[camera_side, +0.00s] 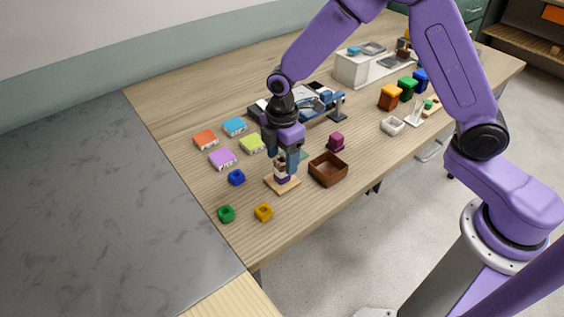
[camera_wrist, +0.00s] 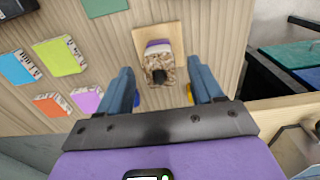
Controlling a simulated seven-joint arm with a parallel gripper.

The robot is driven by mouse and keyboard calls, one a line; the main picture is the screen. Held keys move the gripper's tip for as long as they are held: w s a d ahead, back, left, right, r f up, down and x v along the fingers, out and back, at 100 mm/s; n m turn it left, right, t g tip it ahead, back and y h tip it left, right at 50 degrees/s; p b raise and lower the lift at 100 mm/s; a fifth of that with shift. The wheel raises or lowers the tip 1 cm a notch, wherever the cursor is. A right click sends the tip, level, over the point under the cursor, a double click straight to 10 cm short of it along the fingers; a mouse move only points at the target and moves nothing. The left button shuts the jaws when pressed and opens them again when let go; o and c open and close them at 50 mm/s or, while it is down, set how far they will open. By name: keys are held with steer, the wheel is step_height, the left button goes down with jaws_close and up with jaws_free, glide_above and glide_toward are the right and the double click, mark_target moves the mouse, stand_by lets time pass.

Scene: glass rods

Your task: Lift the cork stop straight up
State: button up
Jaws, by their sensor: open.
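The cork stop (camera_wrist: 160,70) is a speckled brown piece with a dark tip, in the wrist view. It sits by a purple and white banded part on a pale wooden base (camera_wrist: 142,38). In the side view, the base (camera_side: 272,183) lies on the table, with the purple part (camera_side: 282,179) standing on it. My gripper (camera_side: 281,165) is above the base and partly hides the cork there. In the wrist view, the blue fingers of my gripper (camera_wrist: 160,82) are open on either side of the cork, with gaps.
A brown open box (camera_side: 328,170) stands close on the right, with a magenta block (camera_side: 336,142) behind it. Blue (camera_side: 236,177), green (camera_side: 226,214) and yellow (camera_side: 264,212) small blocks lie left and in front. Flat coloured pieces (camera_side: 222,159) lie further left.

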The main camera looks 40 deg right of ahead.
steer(key=c, duration=1.1)
steer(key=shift+r, duration=0.1)
steer(key=shift+r, duration=0.5)
step_height(320, 180, up, 2)
steer(key=shift+r, duration=0.1)
steer(key=s+d+r, duration=0.5)
steer(key=s+r, duration=0.4)
steer(key=s, duration=0.4)
steer(key=shift+d+r, duration=0.15)
steer(key=shift+r, duration=0.15)
